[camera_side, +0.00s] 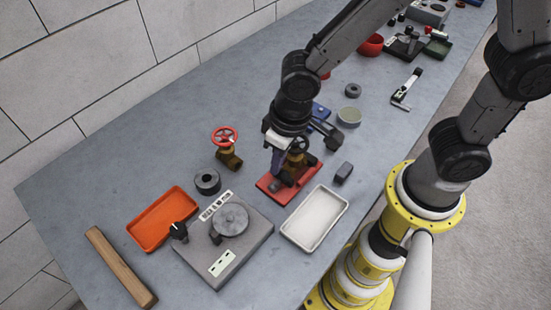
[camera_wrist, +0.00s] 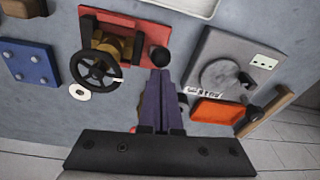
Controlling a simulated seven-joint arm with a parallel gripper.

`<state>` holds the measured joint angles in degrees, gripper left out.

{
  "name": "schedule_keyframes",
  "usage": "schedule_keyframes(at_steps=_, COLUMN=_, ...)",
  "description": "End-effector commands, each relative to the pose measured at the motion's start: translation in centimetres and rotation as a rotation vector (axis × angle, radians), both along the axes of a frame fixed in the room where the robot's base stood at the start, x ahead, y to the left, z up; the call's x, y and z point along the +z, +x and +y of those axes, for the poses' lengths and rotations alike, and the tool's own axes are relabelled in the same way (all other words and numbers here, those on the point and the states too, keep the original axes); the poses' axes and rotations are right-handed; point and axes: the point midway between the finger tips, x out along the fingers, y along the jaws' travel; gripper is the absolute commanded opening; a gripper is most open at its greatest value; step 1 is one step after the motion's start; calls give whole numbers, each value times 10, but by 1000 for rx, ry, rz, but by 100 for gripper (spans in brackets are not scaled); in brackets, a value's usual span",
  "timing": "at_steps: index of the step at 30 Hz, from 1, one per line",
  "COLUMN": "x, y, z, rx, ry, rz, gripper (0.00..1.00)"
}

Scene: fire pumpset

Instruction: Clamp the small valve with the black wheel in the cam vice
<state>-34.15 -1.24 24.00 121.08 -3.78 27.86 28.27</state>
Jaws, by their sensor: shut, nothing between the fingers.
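The cam vice has a red base (camera_side: 305,183) and sits on the grey table beneath my gripper; its red plate (camera_wrist: 148,33) also shows in the wrist view. The small valve has a brass body and a black wheel (camera_side: 298,145). In the wrist view the brass body lies over the red plate and the black wheel (camera_wrist: 96,67) overhangs its near edge. Whether the jaws grip it I cannot tell. A black ball knob (camera_wrist: 160,60) stands at the plate's corner. My gripper (camera_wrist: 160,76) is shut and empty, its fingertips right beside the knob; contact is unclear.
A white tray (camera_side: 316,218) and a dark block (camera_side: 344,171) lie close to the vice. A red-wheeled valve (camera_side: 226,146), black ring (camera_side: 207,181), orange tray (camera_side: 163,219), grey device (camera_side: 223,257) and wooden bar (camera_side: 120,266) stand leftward.

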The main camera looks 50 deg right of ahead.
Motion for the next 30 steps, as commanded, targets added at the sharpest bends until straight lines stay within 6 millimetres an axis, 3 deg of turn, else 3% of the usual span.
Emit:
schedule_keyframes(at_steps=16, x=3, y=-10, z=-2, rx=1, ry=-6, rz=11, gripper=0)
schedule_keyframes(at_steps=30, x=52, y=-69, z=-4, rx=3, ry=0, rz=2, gripper=0)
